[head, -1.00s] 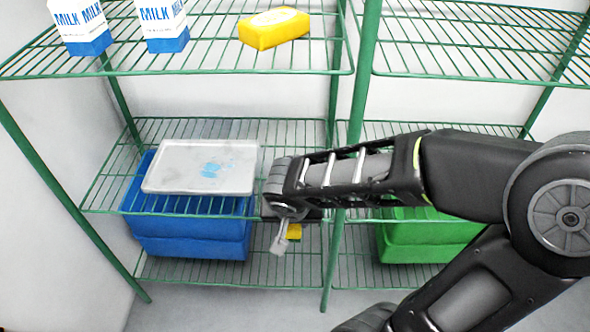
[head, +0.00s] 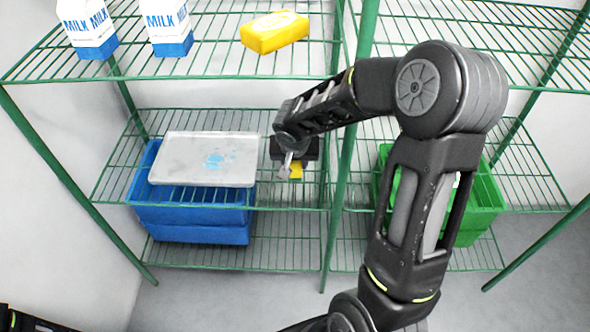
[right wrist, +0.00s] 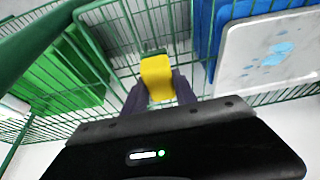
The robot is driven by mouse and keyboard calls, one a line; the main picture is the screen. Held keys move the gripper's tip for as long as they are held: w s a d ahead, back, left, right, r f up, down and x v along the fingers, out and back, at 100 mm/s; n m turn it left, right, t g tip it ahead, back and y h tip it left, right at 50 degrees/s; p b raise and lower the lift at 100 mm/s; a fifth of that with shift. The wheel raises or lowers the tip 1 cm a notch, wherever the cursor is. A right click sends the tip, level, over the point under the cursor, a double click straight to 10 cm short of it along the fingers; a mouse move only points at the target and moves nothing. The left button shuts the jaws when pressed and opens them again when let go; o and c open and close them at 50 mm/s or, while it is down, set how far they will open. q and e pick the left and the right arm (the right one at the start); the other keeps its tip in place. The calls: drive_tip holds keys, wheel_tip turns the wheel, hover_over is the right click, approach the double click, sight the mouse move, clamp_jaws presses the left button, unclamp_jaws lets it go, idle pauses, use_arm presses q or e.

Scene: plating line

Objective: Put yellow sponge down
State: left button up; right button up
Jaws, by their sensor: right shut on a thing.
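The yellow sponge (right wrist: 157,77) is between the two dark fingers of my right gripper (right wrist: 160,88) in the right wrist view, with a green patch at its far end. In the head view only a small part of the sponge (head: 295,170) shows below my right gripper (head: 293,163), which is shut on it. The gripper is at the middle shelf (head: 270,192), just right of the grey tray. Whether the sponge touches the wires cannot be told. My left gripper is out of view.
A stained grey tray (head: 180,175) lies on the middle shelf, with a blue crate (head: 195,232) below it. A green crate (head: 470,225) stands at right. The top shelf holds two milk cartons (head: 90,22) and a yellow block (head: 275,32). The upper right shelf looks bare.

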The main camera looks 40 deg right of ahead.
sight(295, 171)
drive_tip(key=shift+f+b, duration=0.3)
drive_tip(key=shift+f, duration=1.45)
drive_tip(key=shift+f+b, duration=0.2)
drive_tip(key=shift+b, duration=0.15)
drive_tip(key=o, duration=1.2)
drive_tip(key=shift+r, duration=0.15)
drive_tip(key=shift+r+p, duration=0.15)
drive_tip(key=shift+p, duration=0.3)
drive_tip(key=p+v, duration=0.1)
drive_tip(key=v, duration=1.1)
